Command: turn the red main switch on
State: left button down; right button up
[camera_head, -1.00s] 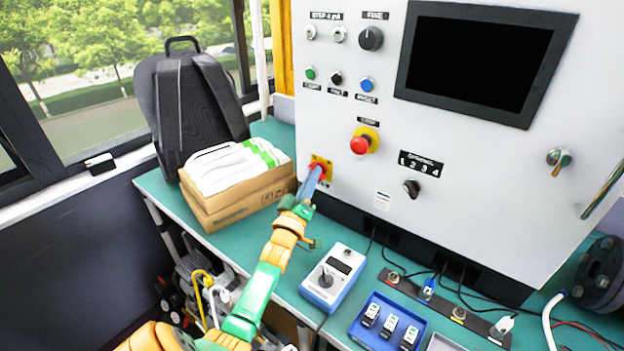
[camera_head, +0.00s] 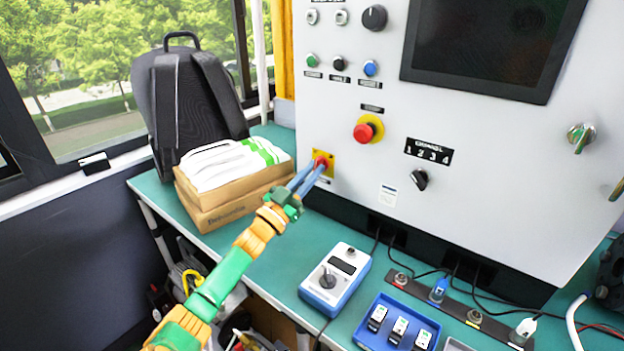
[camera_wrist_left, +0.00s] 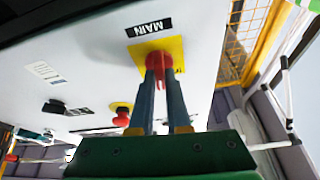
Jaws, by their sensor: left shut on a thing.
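The red main switch (camera_head: 321,161) sits on a yellow plate (camera_head: 331,171) low on the left side of the white cabinet. In the left wrist view the switch (camera_wrist_left: 158,62) shows on its yellow plate below a black MAIN label (camera_wrist_left: 149,27), partly hidden behind the fingers. My left gripper (camera_head: 314,167) reaches it from the front, and its two blue-grey fingers are shut on the switch, one on each side. The fingertips (camera_wrist_left: 159,75) also show in the left wrist view. The exact angle of the switch is hard to tell. My right gripper is not in view.
A red emergency button (camera_head: 364,132) and a black selector knob (camera_head: 419,179) are on the cabinet to the right. Cardboard boxes (camera_head: 232,207) and a backpack (camera_head: 190,105) stand left of the arm. A blue-white meter (camera_head: 335,279) lies on the green table in front.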

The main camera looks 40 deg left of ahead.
pick_arm(q)
jog(key=shift+a+m+g+h+b, duration=0.1)
jog(key=shift+m+g+h+b, duration=0.2)
jog(key=shift+m+h, duration=0.95)
jog(key=shift+m+g+h+b, duration=0.25)
jog(key=shift+m+h+b, duration=0.15)
jog(key=shift+m, duration=1.7)
jog(key=shift+a+m+g+h+b, duration=0.1)
jog(key=shift+m+g+h+b, duration=0.2)
jog(key=shift+m+h, duration=0.9)
jog(key=shift+m+y, duration=0.45)
jog(key=shift+m, duration=0.2)
jog(key=c, duration=0.9)
grip_release()
